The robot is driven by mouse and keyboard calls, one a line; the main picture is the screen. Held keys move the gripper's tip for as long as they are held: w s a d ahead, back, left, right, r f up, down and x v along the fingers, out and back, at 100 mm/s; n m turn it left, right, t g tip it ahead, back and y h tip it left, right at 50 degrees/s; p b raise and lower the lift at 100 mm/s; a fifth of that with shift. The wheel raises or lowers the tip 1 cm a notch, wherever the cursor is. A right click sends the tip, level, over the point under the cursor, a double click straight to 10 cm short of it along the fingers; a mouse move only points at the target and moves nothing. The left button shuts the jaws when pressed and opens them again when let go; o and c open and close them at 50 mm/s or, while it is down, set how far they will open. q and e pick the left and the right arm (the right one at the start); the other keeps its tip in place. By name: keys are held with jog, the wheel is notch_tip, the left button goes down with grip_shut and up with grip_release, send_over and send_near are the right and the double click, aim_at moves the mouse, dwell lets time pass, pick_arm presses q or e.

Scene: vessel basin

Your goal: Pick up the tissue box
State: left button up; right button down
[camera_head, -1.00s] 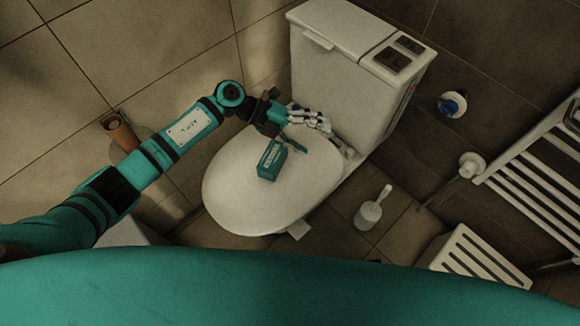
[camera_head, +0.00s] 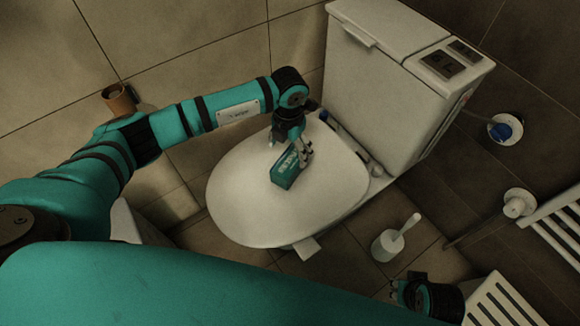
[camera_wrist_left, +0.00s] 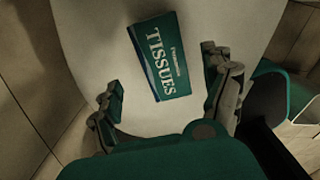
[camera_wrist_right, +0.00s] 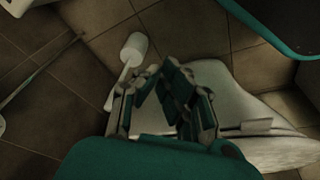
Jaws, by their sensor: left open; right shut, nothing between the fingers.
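The tissue box (camera_head: 284,175) is green with white lettering and lies on the closed white toilet lid (camera_head: 240,205). In the left wrist view the tissue box (camera_wrist_left: 160,58) lies label up between and ahead of the spread fingers. My left gripper (camera_head: 290,146) is open and points down above the box's far end. In the left wrist view both fingers of my left gripper (camera_wrist_left: 162,72) stand apart, with the box not clamped. My right gripper (camera_head: 405,290) is low at the right. In the right wrist view my right gripper (camera_wrist_right: 160,72) has its fingers together and empty.
The cistern (camera_head: 375,85) stands behind the lid. A slatted white box (camera_head: 500,302) and a white rail (camera_head: 555,212) are at the right. A brown holder (camera_head: 120,100) is at the left wall.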

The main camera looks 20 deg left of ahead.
aim_at(290, 160)
pick_arm(q)
jog(key=f, duration=0.3)
jog(key=f+b, duration=0.1)
jog(key=f, duration=0.2)
jog(key=shift+s+d, duration=0.2)
jog(key=shift+f, duration=0.3)
pick_arm(e)
jog(key=v, duration=0.5)
jog(key=shift+w, duration=0.3)
pick_arm(q)
jog(key=shift+r, duration=0.15)
jog(key=c, duration=1.4)
